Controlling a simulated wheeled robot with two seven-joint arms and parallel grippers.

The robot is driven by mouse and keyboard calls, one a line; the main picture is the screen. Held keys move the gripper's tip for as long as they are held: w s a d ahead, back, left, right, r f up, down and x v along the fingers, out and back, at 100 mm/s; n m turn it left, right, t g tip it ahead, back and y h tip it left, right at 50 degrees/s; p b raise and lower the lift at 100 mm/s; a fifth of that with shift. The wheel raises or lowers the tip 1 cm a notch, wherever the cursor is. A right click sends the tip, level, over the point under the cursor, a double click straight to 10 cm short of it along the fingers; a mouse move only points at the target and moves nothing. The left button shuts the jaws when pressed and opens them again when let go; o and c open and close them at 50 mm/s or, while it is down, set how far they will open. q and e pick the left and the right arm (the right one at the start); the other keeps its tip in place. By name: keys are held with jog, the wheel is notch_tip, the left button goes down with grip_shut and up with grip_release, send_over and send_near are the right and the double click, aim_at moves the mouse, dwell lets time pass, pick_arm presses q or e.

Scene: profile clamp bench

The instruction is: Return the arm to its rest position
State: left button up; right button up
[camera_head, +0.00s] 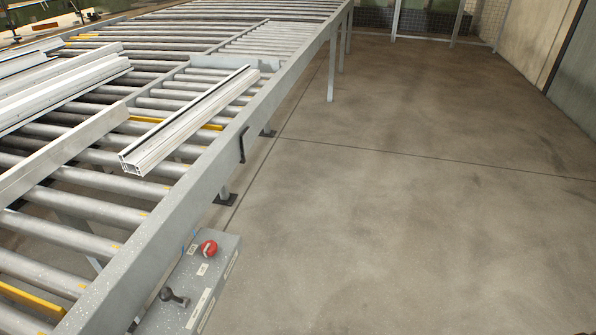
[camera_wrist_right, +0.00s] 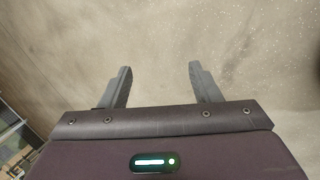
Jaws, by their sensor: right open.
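My right gripper (camera_wrist_right: 160,84) shows in the right wrist view. Its two grey fingers are spread wide apart with nothing between them, over bare concrete floor. Neither gripper shows in the head view, so the left one is out of sight. A white hollow profile (camera_head: 185,125) lies at a slant on the roller conveyor (camera_head: 262,88) in the head view, near its right rail. No gripper is near it in that view.
More white profiles (camera_head: 62,88) lie at the left on the rollers. A grey control box (camera_head: 190,285) with a red knob (camera_head: 209,247) and a dark lever stands at the conveyor's near side. The concrete floor (camera_head: 430,200) to the right is clear.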

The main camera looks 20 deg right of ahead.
jog(key=s+d+g+h, duration=0.1)
jog(key=s+d, duration=0.2)
jog(key=s, duration=0.3)
jog(key=a+f+m+y, duration=0.1)
jog(key=a+f+y, duration=0.1)
jog(key=a, duration=1.1)
jog(key=s+a+f+m+y, duration=0.1)
jog(key=a+f, duration=0.3)
jog(key=a, duration=0.9)
jog(key=a+f+y, duration=0.2)
jog(key=a+f, duration=0.1)
jog(key=a, duration=1)
jog(key=shift+s+f+m+y, duration=0.25)
jog(key=shift+s+m+y, duration=0.05)
jog(key=shift+s+m, duration=0.1)
